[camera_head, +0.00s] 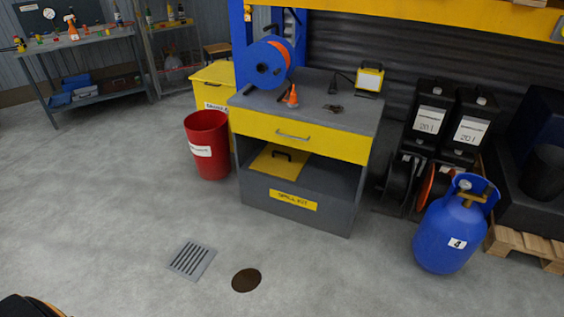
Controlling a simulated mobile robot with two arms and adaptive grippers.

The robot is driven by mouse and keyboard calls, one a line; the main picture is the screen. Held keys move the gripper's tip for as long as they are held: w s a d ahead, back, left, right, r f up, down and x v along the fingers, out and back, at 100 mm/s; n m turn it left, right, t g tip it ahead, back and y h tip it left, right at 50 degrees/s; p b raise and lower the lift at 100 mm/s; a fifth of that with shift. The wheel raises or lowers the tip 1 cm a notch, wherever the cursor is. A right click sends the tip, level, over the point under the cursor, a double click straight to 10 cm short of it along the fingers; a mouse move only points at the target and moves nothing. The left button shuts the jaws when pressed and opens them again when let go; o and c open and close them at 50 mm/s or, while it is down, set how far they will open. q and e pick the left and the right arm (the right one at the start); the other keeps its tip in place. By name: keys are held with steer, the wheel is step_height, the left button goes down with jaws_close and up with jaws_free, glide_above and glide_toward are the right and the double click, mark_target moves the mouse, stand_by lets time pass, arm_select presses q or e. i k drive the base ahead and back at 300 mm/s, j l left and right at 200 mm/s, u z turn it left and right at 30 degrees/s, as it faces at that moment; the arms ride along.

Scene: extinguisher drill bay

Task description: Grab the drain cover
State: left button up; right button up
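The drain cover (191,260) is a grey square grate with dark slots. It lies flat on the concrete floor, at the lower left of centre in the head view. A dark brown round patch (246,280) is on the floor just to its right, apart from it. I cannot tell whether that patch is a hole, a lid or a stain. Neither of my grippers is in view. A black and orange shape is cut off at the bottom left corner, and I cannot tell what it is.
A grey and yellow workbench (330,122) stands behind the cover, with a red bin (207,158) at its left. A blue gas cylinder (447,235) stands at the right by a wooden pallet (525,240).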

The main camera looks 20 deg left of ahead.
mark_target(280, 160)
steer(key=i+j, duration=0.65)
steer(key=i, duration=0.15)
